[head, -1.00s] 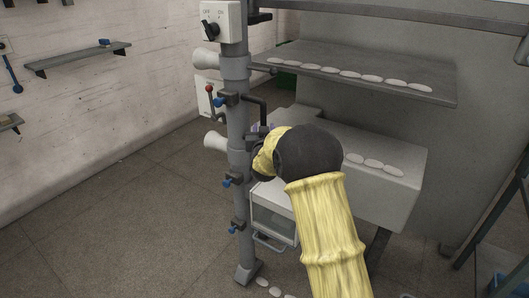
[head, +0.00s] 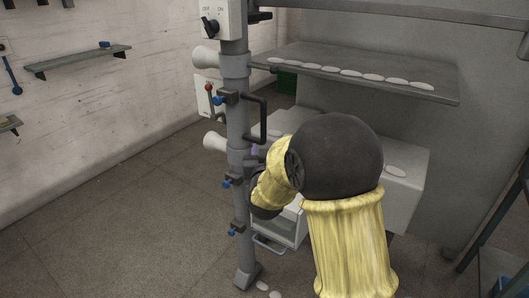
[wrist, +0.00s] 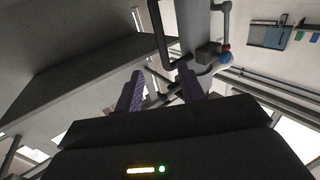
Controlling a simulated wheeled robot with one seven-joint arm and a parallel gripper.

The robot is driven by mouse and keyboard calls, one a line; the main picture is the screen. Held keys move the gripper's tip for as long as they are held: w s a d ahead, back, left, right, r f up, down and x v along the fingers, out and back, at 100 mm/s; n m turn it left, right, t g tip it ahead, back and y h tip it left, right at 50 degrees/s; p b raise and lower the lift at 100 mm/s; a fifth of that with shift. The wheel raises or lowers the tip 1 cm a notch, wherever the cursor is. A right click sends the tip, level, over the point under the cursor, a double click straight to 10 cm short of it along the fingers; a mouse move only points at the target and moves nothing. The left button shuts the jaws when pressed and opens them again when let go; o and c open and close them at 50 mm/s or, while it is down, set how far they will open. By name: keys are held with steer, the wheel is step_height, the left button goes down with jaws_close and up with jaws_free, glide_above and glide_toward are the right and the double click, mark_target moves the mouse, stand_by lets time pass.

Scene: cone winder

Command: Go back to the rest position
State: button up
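My gripper (wrist: 161,75) shows in the wrist view as two purple fingers standing apart, with nothing visibly held between them. Past the fingertips are a grey post (wrist: 193,25), a dark bent handle (wrist: 158,38) and a blue-tipped clamp (wrist: 224,57). In the head view my yellow-sleeved arm with its dark round joint is bent in front of the machine. It hides most of my gripper there; only a small purple bit shows beside the post (head: 236,110).
The machine has an upper shelf (head: 370,85) with a row of white discs and a lower pale housing (head: 405,190). A white box (head: 278,232) sits low behind my arm. A blue frame (head: 497,265) stands at the right. Floor (head: 130,220) to the left is clear.

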steer(key=s+d+f+g+p, duration=0.1)
steer(key=s+d+g+p, duration=0.2)
steer(key=s, duration=0.7)
steer(key=s+d+f+g+p, duration=0.1)
steer(key=s+d+g+p, duration=0.3)
steer(key=s+g, duration=0.3)
steer(key=s+d+f+g+y+p, duration=0.1)
steer(key=s+d+g+p, duration=0.3)
steer(key=s, duration=0.8)
steer(key=shift+s+d+n+g, duration=0.15)
steer(key=shift+s+n+g, duration=0.15)
steer(key=shift+g, duration=0.4)
